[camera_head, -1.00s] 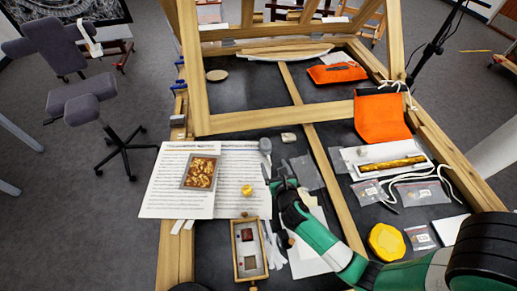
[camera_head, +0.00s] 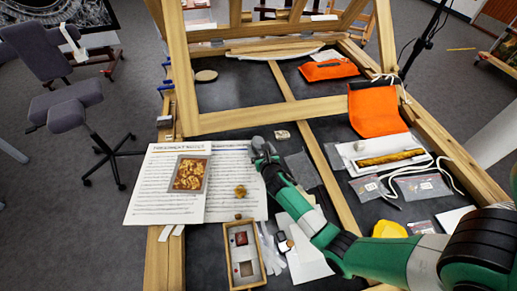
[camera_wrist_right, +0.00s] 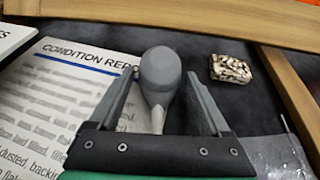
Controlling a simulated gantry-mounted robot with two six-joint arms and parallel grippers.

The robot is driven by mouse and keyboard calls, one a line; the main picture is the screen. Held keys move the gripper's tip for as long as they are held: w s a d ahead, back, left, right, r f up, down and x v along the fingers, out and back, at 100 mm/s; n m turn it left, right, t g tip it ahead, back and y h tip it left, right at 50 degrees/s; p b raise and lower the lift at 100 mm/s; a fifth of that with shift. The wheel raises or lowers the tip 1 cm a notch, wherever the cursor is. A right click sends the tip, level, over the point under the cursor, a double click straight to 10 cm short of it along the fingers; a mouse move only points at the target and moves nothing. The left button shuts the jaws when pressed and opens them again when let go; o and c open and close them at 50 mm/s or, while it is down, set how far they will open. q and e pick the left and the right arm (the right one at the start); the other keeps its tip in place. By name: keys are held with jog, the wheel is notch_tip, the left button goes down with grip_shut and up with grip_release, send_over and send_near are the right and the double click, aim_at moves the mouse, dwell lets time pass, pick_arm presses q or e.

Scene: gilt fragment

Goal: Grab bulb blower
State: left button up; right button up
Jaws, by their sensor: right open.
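The bulb blower (camera_wrist_right: 160,78) shows in the right wrist view as a grey rounded bulb with a paler nozzle pointing towards my gripper. It lies at the edge of the condition report sheet (camera_wrist_right: 60,95). My right gripper (camera_wrist_right: 161,92) is open, with one finger on each side of the bulb and visible gaps between. In the head view my right gripper (camera_head: 262,150) reaches in over the sheet's right edge and largely hides the blower. My left gripper is not in view.
A small pale speckled block (camera_wrist_right: 230,68) lies right of the blower, also in the head view (camera_head: 282,134). Wooden frame bars (camera_head: 285,85) border the dark surface. A wooden box (camera_head: 244,255) stands in front. An orange pouch (camera_head: 375,112) lies to the right.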

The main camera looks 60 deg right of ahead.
jog(key=c, duration=1.2)
jog(key=shift+r, duration=0.1)
